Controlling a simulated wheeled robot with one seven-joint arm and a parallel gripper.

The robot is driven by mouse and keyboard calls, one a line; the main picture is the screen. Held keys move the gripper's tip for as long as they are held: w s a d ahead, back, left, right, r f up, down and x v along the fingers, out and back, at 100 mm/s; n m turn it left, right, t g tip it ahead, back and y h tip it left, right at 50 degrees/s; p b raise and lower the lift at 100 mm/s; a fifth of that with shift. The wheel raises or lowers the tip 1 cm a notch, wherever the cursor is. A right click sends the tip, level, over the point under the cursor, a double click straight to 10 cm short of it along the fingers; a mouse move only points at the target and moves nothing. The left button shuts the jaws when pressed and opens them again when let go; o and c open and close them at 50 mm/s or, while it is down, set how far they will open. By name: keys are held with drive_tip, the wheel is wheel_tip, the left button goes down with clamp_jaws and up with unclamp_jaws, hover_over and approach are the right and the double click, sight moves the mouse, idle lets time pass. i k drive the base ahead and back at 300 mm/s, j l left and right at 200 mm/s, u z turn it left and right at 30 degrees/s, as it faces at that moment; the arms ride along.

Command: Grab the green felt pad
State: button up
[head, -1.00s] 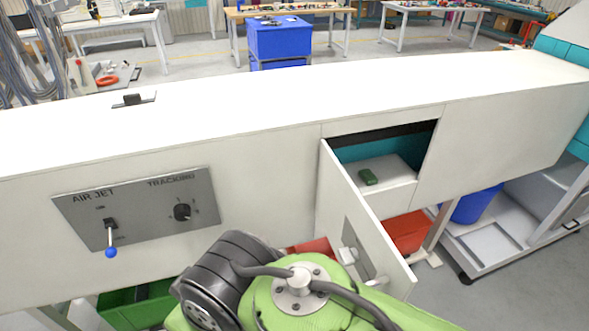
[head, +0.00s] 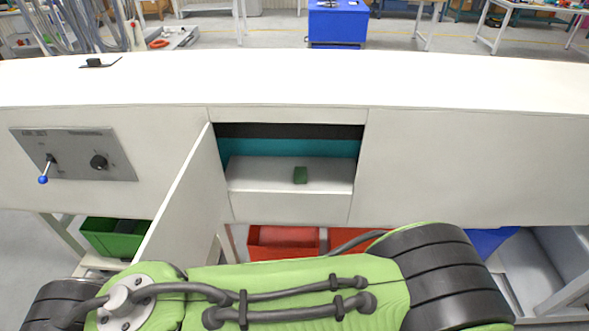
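The green felt pad (head: 300,175) is a small dark green block. It lies on a light grey ledge (head: 250,172) inside an open compartment in the front of the long white cabinet (head: 450,150). The compartment's white door (head: 182,200) stands swung open toward me on the left side. My green arm crosses the bottom of the head view, below and in front of the compartment. My gripper is not in view. Nothing touches the pad, and it is fully visible.
A grey control panel (head: 75,152) with a blue-tipped lever is left of the compartment. Below the cabinet are a green bin (head: 112,238), red bins (head: 283,242) and a blue bin (head: 490,240). The white top is mostly clear, with a small black fitting (head: 98,63) at left.

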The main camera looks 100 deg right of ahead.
sight(300, 172)
drive_tip(key=k+l+u, duration=0.1)
drive_tip(key=k+u, duration=0.25)
drive_tip(key=k, duration=0.15)
drive_tip(key=k+u, duration=0.35)
drive_tip(key=k+l+z, duration=0.15)
drive_tip(key=z, duration=0.2)
drive_tip(key=k+l+z, duration=0.35)
drive_tip(key=j, duration=0.1)
